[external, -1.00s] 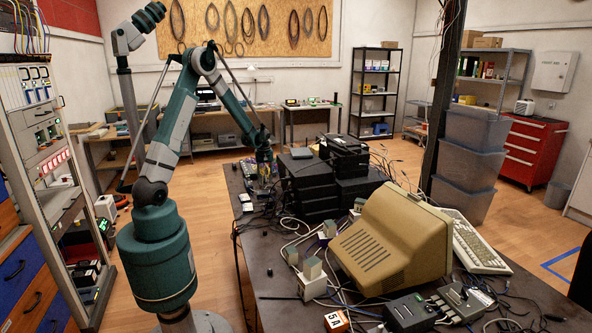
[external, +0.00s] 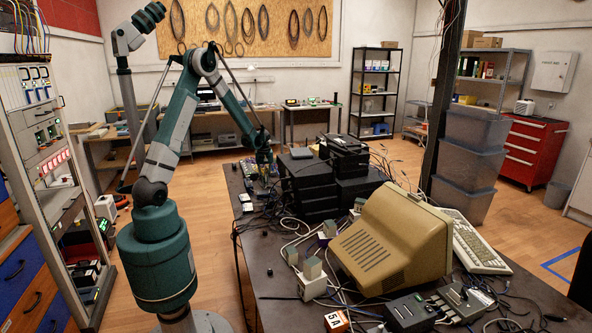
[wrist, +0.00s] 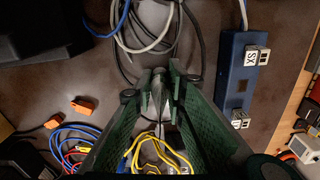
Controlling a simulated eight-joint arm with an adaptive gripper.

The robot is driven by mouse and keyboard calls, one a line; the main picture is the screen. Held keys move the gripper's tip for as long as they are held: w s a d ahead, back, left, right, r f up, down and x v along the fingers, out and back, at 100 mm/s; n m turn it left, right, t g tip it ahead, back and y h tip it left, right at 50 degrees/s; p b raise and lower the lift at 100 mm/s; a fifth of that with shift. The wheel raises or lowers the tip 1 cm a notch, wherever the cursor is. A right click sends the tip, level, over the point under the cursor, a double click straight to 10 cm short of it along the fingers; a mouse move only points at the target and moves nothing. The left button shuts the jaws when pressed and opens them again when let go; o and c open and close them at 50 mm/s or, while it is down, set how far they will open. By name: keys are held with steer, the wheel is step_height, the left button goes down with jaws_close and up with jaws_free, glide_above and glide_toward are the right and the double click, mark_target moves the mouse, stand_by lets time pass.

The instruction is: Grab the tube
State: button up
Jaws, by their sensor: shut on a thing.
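My gripper (wrist: 160,82) points down over the dark table in the wrist view. Its two green fingers close in on a slim grey piece (wrist: 157,94) between the tips, which looks like the tube; much of it is hidden by the fingers. In the external view my gripper (external: 264,168) is at the far left part of the table, left of the black boxes. The tube cannot be made out there.
In the wrist view, a blue power strip (wrist: 235,82) lies right of my gripper, orange connectors (wrist: 87,107) lie left, and yellow cables (wrist: 165,150) lie below. In the external view, stacked black boxes (external: 308,178) and a beige monitor (external: 385,243) crowd the table (external: 262,268).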

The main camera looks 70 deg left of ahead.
steer(key=shift+r+p, duration=1)
steer(key=shift+r, duration=4)
